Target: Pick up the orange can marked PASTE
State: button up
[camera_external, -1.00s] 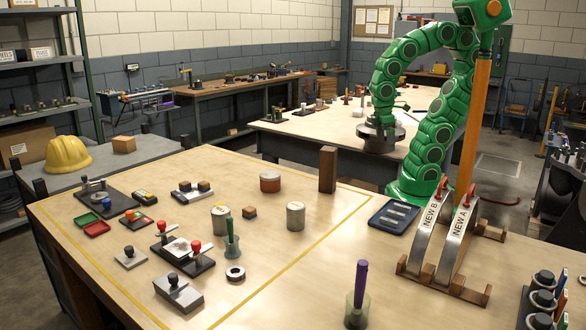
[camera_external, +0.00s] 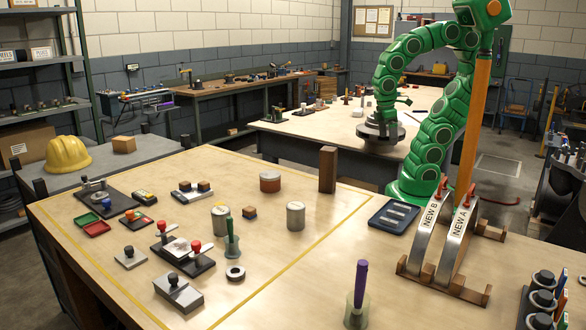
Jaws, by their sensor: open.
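The orange can (camera_external: 270,182) has a rust-orange body and a grey lid. It stands upright near the back of the near bench, inside the yellow line. Its marking is too small to read. My green segmented arm arches up at the right and bends down on its left side. My gripper (camera_external: 380,134), the grey end below that bend, is open, well to the right of the can and apart from it. Its separate fingers are hard to make out.
Two pale cans (camera_external: 295,216) (camera_external: 220,218) stand nearer than the orange can. A brown wooden post (camera_external: 328,169) stands to its right. A small wood-topped block (camera_external: 249,212) lies in front. A dark blue tray (camera_external: 394,216) lies farther right. Bare bench surrounds the can.

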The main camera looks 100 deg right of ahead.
jog(key=w+a+r+m+y, duration=0.3)
jog(key=w+a+m+y, duration=0.2)
jog(key=w+a+y, duration=0.5)
jog(key=w+d+r+m+t+y, duration=0.15)
jog(key=w+m+t+y, duration=0.55)
jog(key=w, duration=1.1)
jog(key=w+d+f+m+t+h, duration=0.25)
jog(key=w+d+m+t, duration=0.45)
jog(key=w+d+m, duration=0.65)
send_near(264, 180)
jog(key=shift+m+g+h, duration=0.3)
jog(key=shift+m+h, duration=0.05)
jog(key=shift+r+x, duration=0.15)
jog(key=shift+x, duration=0.85)
jog(key=shift+r+x, duration=0.2)
jog(key=shift+x, duration=0.85)
jog(key=shift+r+x, duration=0.15)
jog(key=shift+x, duration=0.85)
